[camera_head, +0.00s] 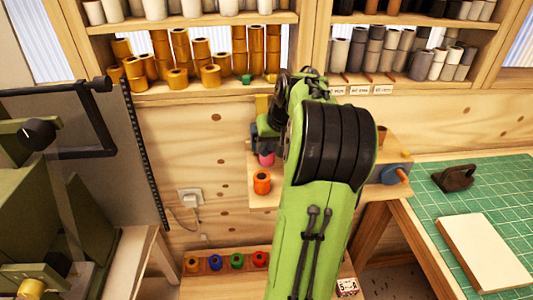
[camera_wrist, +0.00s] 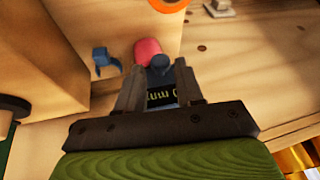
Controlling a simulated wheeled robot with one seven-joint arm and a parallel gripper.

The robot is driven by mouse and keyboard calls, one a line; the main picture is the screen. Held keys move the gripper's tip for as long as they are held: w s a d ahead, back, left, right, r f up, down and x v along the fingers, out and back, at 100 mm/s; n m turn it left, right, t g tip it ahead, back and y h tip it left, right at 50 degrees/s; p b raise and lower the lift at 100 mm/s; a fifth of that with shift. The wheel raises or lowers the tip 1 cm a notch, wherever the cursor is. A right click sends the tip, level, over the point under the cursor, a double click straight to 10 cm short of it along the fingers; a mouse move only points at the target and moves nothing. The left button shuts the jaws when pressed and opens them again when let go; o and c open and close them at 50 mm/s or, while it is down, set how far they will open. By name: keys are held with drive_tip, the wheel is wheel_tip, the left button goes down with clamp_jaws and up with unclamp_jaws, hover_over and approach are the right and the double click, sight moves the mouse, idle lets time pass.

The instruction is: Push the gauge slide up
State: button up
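A small dark grey-blue knob (camera_wrist: 160,65) shows in the wrist view beside a pink-red cylinder (camera_wrist: 148,50); the cylinder also shows in the head view (camera_head: 266,159). A dark plate with yellow lettering (camera_wrist: 160,97) lies between my fingers in the picture, partly covered. I cannot tell for sure which part is the gauge slide. My gripper (camera_wrist: 158,68) is open, its two fingers apart, with the knob seen between or just beyond the tips. Contact cannot be told. In the head view my green arm hides most of the gripper and the fixture.
An orange roll (camera_head: 262,183) sits on the wooden board below the pink cylinder. A blue hook-like part (camera_head: 393,174) is to the right. Shelves of gold rolls (camera_head: 210,75) are above. A green mat (camera_head: 490,185) with an iron-like tool (camera_head: 455,177) lies right.

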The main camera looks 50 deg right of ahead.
drive_tip(key=shift+x, duration=1.05)
clamp_jaws()
drive_tip(key=shift+r, duration=0.15)
wheel_tip(320, 180, up, 8)
drive_tip(key=p, duration=0.7)
drive_tip(key=shift+w+d, duration=0.15)
